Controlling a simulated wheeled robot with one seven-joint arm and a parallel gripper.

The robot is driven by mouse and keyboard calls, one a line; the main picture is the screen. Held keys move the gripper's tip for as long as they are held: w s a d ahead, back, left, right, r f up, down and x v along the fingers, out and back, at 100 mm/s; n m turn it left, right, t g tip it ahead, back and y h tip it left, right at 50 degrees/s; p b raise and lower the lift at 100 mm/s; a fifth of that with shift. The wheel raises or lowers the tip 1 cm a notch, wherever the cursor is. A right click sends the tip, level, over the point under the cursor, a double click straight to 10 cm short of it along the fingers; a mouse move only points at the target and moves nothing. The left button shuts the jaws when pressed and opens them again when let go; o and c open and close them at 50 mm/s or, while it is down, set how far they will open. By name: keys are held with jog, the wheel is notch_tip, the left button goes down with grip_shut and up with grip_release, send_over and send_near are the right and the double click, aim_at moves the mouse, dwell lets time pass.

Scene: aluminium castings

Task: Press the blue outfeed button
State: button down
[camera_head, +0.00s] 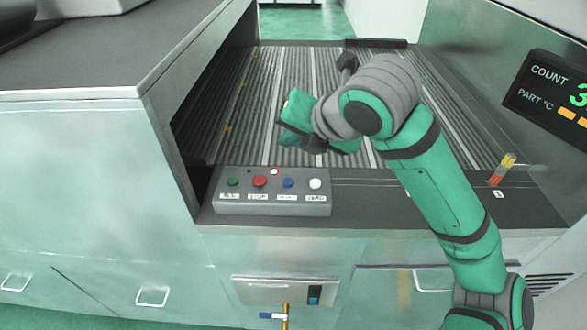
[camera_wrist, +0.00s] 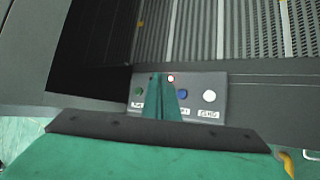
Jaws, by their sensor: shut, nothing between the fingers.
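The blue button (camera_head: 288,183) is third from the left on a grey control box (camera_head: 222,207) at the conveyor's near edge. In the wrist view the blue button (camera_wrist: 183,94) shows just right of my fingers. My gripper (camera_wrist: 161,80) is shut and empty, its green fingers side by side over the box. They hide the red button in that view. In the head view my gripper (camera_head: 298,112) is behind and above the box, apart from it, with the fingertips hard to make out. The labels are too small to read surely.
Beside the blue button are a red button (camera_head: 259,181) and a white button (camera_head: 315,184), with a green button (camera_head: 233,182) at the far left. The ribbed conveyor (camera_head: 265,90) lies behind. A count display (camera_head: 550,95) and a striped beacon (camera_head: 503,168) stand at the right.

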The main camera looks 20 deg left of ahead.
aim_at(288, 183)
jog(key=shift+f, duration=4.35)
jog(key=shift+f, duration=0.2)
jog(key=shift+f, duration=0.25)
jog(key=shift+f, duration=0.45)
jog(key=shift+r, duration=0.9)
jog(key=shift+r, duration=0.1)
